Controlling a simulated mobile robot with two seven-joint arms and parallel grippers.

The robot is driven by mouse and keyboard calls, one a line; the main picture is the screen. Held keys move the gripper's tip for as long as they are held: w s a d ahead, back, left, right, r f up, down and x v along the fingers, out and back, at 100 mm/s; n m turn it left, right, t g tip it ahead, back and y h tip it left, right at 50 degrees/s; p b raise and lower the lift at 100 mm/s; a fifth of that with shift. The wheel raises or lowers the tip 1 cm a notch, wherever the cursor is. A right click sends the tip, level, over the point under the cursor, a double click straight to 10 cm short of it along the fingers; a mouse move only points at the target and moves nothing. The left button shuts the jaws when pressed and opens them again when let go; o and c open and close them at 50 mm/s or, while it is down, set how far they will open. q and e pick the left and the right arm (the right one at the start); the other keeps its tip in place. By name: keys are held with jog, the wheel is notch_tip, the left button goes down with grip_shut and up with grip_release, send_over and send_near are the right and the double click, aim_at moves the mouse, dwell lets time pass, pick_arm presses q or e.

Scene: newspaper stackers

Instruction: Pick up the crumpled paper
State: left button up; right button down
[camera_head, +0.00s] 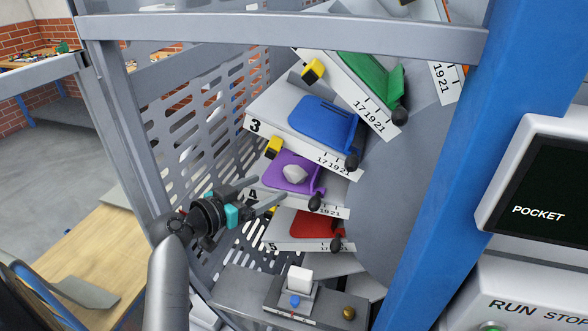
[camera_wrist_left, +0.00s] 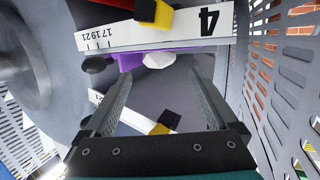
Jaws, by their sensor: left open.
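The crumpled paper (camera_head: 294,173) is a small whitish-grey lump. It lies on the purple pocket plate (camera_head: 275,183) of the stacker tray numbered 4. My left gripper (camera_head: 268,195) is to the left of the paper and a little below it in the head view, with its fingers pointing right. It is open and empty. In the left wrist view the paper (camera_wrist_left: 158,61) shows beyond and between the two open fingers (camera_wrist_left: 160,95), partly hidden by the tray's edge. My right gripper is not in view.
A blue plate (camera_head: 325,122) on tray 3 sits above, and a red plate (camera_head: 312,223) on tray 5 below. A perforated metal wall (camera_head: 185,120) stands behind. A blue post (camera_head: 445,150) is at the right, and a grey bar (camera_head: 280,36) crosses the top.

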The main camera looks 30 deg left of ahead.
aim_at(288, 177)
pick_arm(q)
jog(key=shift+x, duration=1.2)
jog(key=shift+w, duration=0.3)
jog(key=shift+w+d+p, duration=0.1)
jog(key=shift+w+p, duration=0.2)
jog(key=shift+p, duration=0.05)
jog(key=p+x, duration=0.1)
jog(key=x, duration=0.3)
jog(key=shift+d, duration=0.1)
jog(key=shift+w+f, duration=0.15)
jog(key=shift+w, duration=0.2)
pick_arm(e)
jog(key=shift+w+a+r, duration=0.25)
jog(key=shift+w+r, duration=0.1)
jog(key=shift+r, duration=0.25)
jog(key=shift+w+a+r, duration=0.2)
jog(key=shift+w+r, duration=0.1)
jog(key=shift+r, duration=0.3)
